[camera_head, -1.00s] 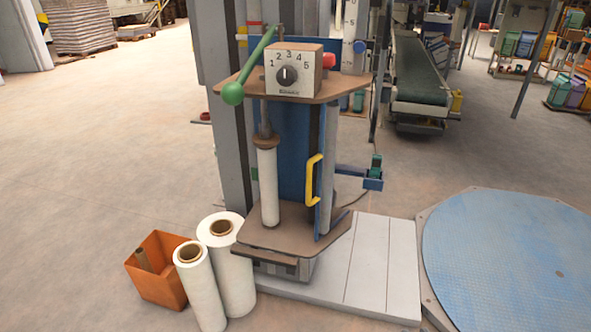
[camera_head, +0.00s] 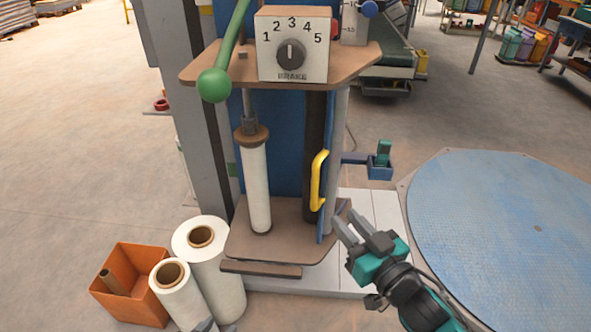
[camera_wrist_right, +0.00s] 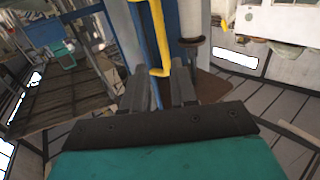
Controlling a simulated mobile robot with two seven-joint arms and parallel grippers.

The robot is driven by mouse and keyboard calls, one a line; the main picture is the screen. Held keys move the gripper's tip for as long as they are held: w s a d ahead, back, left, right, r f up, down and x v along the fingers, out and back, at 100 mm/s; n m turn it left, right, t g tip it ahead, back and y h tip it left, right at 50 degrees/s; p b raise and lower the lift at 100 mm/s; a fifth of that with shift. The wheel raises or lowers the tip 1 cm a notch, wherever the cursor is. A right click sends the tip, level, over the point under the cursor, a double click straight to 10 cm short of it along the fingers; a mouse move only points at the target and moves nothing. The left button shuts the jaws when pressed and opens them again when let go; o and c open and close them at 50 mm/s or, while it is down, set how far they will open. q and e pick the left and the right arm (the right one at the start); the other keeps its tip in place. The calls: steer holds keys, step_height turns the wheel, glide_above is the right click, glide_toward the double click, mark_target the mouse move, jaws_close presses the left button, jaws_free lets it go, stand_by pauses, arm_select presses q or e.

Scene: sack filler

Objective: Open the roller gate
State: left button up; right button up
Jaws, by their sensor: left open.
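The roller gate (camera_head: 323,226) is a narrow blue panel seen nearly edge-on at the right of the film carriage. It bears a yellow bar handle (camera_head: 318,182), which stands upright. My right gripper (camera_head: 347,222) is open and empty, below and to the right of the handle. In the right wrist view the yellow handle (camera_wrist_right: 160,40) runs down ahead of the open fingers (camera_wrist_right: 159,85), its lower end just beyond the tips. I cannot tell whether they touch. Only a grey tip of my left gripper (camera_head: 205,326) shows at the bottom edge, by the white rolls.
A white film roll (camera_head: 258,185) stands on the carriage's brown lower plate (camera_head: 262,250). Above are a green-knobbed lever (camera_head: 214,85) and a dial box (camera_head: 293,60). Spare rolls (camera_head: 222,280) and an orange bin (camera_head: 128,300) stand left. A blue turntable (camera_head: 500,230) lies right.

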mark_target(317, 188)
steer(key=x, duration=0.4)
steer(key=b+x, duration=0.1)
steer(key=x, duration=0.9)
steer(key=shift+s+a+r+b, duration=0.2)
steer(key=shift+r+b, duration=0.05)
steer(key=shift+b, duration=0.05)
jaws_close()
